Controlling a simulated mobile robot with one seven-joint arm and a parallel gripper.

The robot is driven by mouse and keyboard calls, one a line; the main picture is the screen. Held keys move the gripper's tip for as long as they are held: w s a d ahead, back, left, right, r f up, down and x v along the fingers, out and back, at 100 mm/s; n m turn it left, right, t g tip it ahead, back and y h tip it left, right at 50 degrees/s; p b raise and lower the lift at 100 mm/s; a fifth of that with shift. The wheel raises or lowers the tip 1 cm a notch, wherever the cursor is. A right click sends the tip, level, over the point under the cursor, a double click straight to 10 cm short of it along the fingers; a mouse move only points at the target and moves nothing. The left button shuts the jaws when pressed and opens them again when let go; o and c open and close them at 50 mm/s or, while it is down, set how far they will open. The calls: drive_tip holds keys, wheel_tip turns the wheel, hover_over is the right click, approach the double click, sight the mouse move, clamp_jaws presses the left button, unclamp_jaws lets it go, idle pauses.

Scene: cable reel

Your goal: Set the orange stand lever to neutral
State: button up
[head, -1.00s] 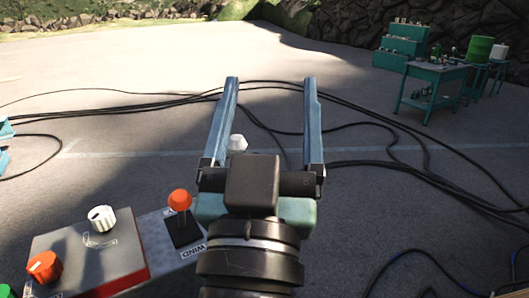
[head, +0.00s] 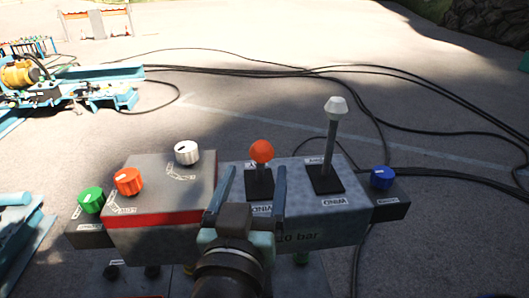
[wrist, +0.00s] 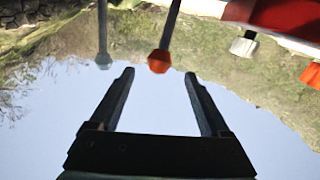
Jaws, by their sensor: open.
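The orange stand lever (head: 261,152) has a round orange knob above a black base plate on the grey control box. Its short shaft is mostly foreshortened, and I cannot tell its exact tilt. My gripper (head: 255,169) is open, its two blue-grey fingers pointing away from me, one to each side of the lever in the head view. In the wrist view the orange knob (wrist: 159,61) hangs just beyond the gap between the open fingertips (wrist: 159,73). Nothing is between the fingers there, and no contact shows. The gripper partly hides the box's front.
A taller white-knobbed lever (head: 335,108) stands to the right, with a blue knob (head: 382,177) beyond it. White (head: 187,152), orange (head: 129,181) and green (head: 91,200) rotary knobs are at left. Black cables (head: 290,70) cross the ground behind.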

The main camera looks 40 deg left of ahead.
sight(264, 142)
drive_tip(key=p+x, duration=0.3)
drive_tip(key=x, duration=0.7)
clamp_jaws()
idle(0.4)
